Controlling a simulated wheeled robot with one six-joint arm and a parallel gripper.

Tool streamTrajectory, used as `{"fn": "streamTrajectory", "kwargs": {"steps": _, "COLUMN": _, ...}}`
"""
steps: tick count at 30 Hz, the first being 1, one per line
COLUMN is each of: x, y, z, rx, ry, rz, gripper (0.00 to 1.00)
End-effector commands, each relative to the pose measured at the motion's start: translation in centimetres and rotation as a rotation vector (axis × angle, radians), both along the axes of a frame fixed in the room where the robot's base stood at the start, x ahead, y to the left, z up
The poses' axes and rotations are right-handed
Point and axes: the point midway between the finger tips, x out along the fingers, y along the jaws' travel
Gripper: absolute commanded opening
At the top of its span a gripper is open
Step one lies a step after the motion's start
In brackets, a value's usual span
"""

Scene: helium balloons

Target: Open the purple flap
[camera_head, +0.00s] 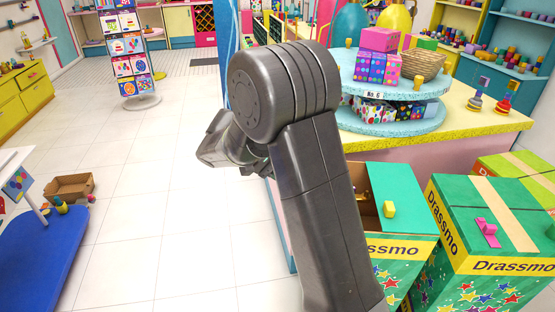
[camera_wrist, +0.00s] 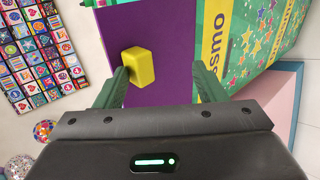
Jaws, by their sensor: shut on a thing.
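In the wrist view the purple flap (camera_wrist: 160,25) fills the upper middle, with a yellow block-shaped knob (camera_wrist: 138,67) standing on it. My gripper (camera_wrist: 157,68) has its two green fingers either side of the knob. The left finger is against the knob's left side; a strip of purple shows between the knob and the right finger. In the head view my arm hides the gripper and the purple flap.
A green Drassmo box (camera_head: 400,248) stands beside my arm, with a green flap and dark opening. Another Drassmo box (camera_head: 490,230) is at its right. A yellow-topped counter (camera_head: 470,122) is behind. The white floor (camera_head: 170,200) at left is mostly clear, with a cardboard box (camera_head: 70,187).

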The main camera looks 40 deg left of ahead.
Motion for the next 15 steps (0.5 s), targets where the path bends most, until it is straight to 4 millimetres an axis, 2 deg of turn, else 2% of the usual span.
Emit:
{"fn": "streamTrajectory", "kwargs": {"steps": 2, "x": -0.8, "y": 0.9, "z": 0.1, "rx": 0.001, "ry": 0.009, "rz": -0.001, "gripper": 0.40}}
{"fn": "streamTrajectory", "kwargs": {"steps": 9, "x": -3.2, "y": 4.9, "z": 3.8, "rx": 0.002, "ry": 0.002, "rz": 0.001, "gripper": 0.40}}
{"fn": "streamTrajectory", "kwargs": {"steps": 15, "x": -4.7, "y": 7.4, "z": 6.2, "rx": 0.001, "ry": -0.002, "rz": 0.001, "gripper": 0.40}}
